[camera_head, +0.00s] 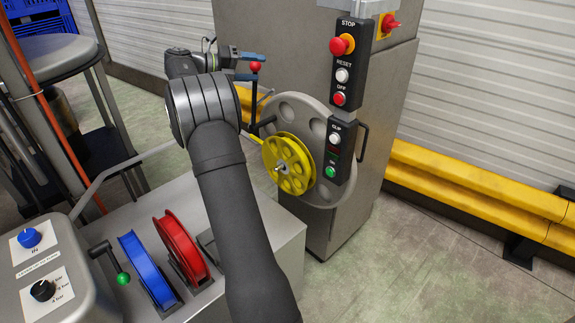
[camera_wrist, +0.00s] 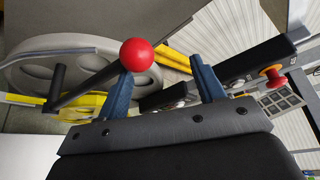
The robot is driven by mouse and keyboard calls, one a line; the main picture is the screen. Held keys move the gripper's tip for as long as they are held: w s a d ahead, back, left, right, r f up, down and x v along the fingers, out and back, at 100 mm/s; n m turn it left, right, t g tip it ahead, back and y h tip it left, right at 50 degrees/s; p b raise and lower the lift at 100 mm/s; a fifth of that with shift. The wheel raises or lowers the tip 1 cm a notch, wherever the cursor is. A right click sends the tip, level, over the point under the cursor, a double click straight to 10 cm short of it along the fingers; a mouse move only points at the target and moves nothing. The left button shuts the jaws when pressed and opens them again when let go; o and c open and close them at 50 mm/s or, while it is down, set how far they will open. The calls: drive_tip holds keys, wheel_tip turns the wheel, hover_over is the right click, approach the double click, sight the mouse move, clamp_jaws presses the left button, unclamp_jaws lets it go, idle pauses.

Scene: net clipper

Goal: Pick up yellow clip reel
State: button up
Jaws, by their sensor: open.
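The yellow clip reel (camera_head: 299,180) is mounted upright on a hub in front of a large grey wheel (camera_head: 318,125) on the machine. In the wrist view, part of the reel (camera_wrist: 92,101) shows low at left, partly hidden by a crank arm and my gripper. My gripper (camera_head: 257,67) has blue fingers and is open above and left of the reel, apart from it. A red ball knob (camera_wrist: 137,54) on a black crank handle (camera_wrist: 65,92) appears by the fingers, overlapping the left fingertip in the wrist view. I cannot tell whether they touch.
A control panel (camera_head: 345,90) with stop, reset and clip buttons stands right of the reel. Red (camera_head: 180,246) and blue (camera_head: 147,270) reels sit in holders on the bench at front left. A green-knobbed lever (camera_head: 123,279) is beside them. A yellow guard rail (camera_head: 480,190) runs along the right.

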drive_tip(key=shift+r, duration=0.15)
drive_tip(key=shift+d+m, duration=0.25)
drive_tip(key=shift+m, duration=0.15)
drive_tip(key=m+g+y, duration=0.6)
drive_tip(key=m+y, duration=0.8)
drive_tip(key=m, duration=1.1)
hover_over(287, 137)
wheel_tip(287, 137, down, 10)
drive_tip(key=f, duration=1.1)
drive_tip(key=shift+d+f, duration=0.15)
drive_tip(key=shift+d, duration=0.1)
drive_tip(key=shift+s+a+f, duration=0.1)
drive_tip(key=shift+f, duration=1.3)
drive_tip(key=shift+a+f, duration=0.1)
drive_tip(key=shift+f, duration=1.3)
drive_tip(key=shift+r, duration=0.1)
clamp_jaws()
